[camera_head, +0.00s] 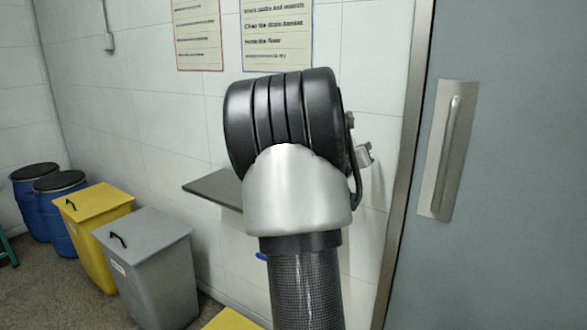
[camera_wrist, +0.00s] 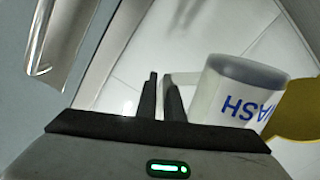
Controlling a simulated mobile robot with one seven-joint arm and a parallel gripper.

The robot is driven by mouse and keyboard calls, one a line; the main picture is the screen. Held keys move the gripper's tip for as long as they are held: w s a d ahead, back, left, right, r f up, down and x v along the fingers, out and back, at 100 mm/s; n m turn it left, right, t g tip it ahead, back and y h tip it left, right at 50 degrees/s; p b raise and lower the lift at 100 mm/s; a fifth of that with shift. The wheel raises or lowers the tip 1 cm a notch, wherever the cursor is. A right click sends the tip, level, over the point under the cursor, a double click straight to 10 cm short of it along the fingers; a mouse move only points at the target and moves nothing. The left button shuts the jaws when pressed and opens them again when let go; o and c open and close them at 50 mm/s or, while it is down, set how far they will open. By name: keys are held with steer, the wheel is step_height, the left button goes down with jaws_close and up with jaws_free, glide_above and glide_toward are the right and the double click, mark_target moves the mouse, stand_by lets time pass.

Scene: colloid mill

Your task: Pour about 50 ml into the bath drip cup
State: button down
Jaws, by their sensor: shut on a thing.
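In the wrist view my gripper (camera_wrist: 161,84) is shut on the handle of a whitish jug (camera_wrist: 217,98). The jug is to the right of the fingers and bears blue lettering that appears upside down and reads like WASH. One end face of the jug looks grey; I cannot tell whether it holds liquid or how it is tilted in the room. In the head view my own arm hides the gripper and the jug. I cannot make out the bath drip cup in either view.
A grey wall shelf (camera_head: 213,188) is partly behind my arm. A grey bin (camera_head: 150,265), a yellow bin (camera_head: 95,215) and blue drums (camera_head: 60,185) stand at left. A grey-blue door (camera_head: 500,200) with a metal handle (camera_head: 447,150) is at right. A yellow shape (camera_wrist: 292,112) lies beyond the jug.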

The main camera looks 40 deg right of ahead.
steer(key=w+a+r+n+p, duration=0.1)
steer(key=w+r+n+p, duration=0.3)
steer(key=p, duration=0.7)
steer(key=shift+w+a+r+n, duration=0.25)
steer(key=shift+r+n, duration=0.85)
steer(key=shift+r, duration=1.2)
steer(key=shift+w+r+n+p, duration=0.5)
steer(key=shift+r+p, duration=0.1)
steer(key=shift+p, duration=0.65)
steer(key=shift+w+r, duration=0.1)
steer(key=shift+w+a+r+n+p, duration=0.15)
steer(key=shift+w+r+n+p, duration=0.15)
steer(key=shift+n+p, duration=0.45)
steer(key=shift+w+r+n+p, duration=0.2)
steer(key=shift+r+p, duration=0.3)
steer(key=shift+p, duration=0.85)
steer(key=shift+s, duration=0.4)
